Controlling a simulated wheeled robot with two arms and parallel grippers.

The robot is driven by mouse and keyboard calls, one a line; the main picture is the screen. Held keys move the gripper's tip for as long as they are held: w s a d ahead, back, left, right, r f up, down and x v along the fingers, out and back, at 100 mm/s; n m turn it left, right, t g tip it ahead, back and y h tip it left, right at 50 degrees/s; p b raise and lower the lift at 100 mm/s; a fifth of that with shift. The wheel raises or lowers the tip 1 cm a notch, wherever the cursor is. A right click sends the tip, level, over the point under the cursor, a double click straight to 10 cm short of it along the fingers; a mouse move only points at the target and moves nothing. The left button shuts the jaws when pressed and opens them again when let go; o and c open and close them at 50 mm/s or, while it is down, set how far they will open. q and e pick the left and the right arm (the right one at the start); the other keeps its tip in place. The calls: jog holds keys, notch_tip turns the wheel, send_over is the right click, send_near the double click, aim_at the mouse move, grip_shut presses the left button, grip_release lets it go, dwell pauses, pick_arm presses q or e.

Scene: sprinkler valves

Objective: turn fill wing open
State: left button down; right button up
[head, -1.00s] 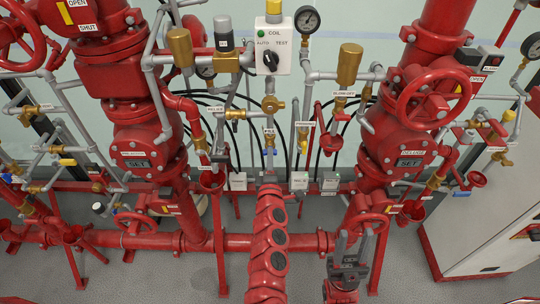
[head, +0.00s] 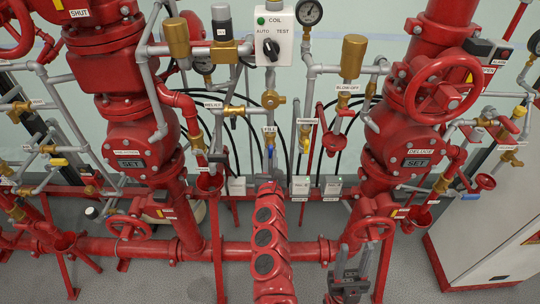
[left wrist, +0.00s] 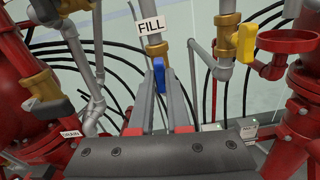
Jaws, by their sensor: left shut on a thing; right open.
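The fill wing is a small blue handle (left wrist: 159,76) on a brass valve (left wrist: 153,45) under the FILL label (left wrist: 151,27) in the left wrist view. It points along the vertical pipe. It also shows small in the head view (head: 270,152). My left gripper (left wrist: 160,88) is shut on the fill wing, one finger on each side. In the head view my left arm hides most of that gripper. My right gripper (head: 352,258) is open and empty at the lower right of the head view, away from the wing.
A yellow-handled valve (left wrist: 246,40) stands close right of the fill valve, and a brass valve with a dark handle (left wrist: 45,90) stands to the left. Black hoses (left wrist: 100,60) run behind. Large red valve bodies (head: 140,140) flank the space, with a red pipe (head: 215,247) crossing low.

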pick_arm(q)
jog(key=c, duration=0.9)
grip_release()
jog(key=shift+n, duration=0.4)
jog(key=s+p, duration=0.1)
jog(key=s, duration=0.6)
jog(key=shift+f, duration=0.1)
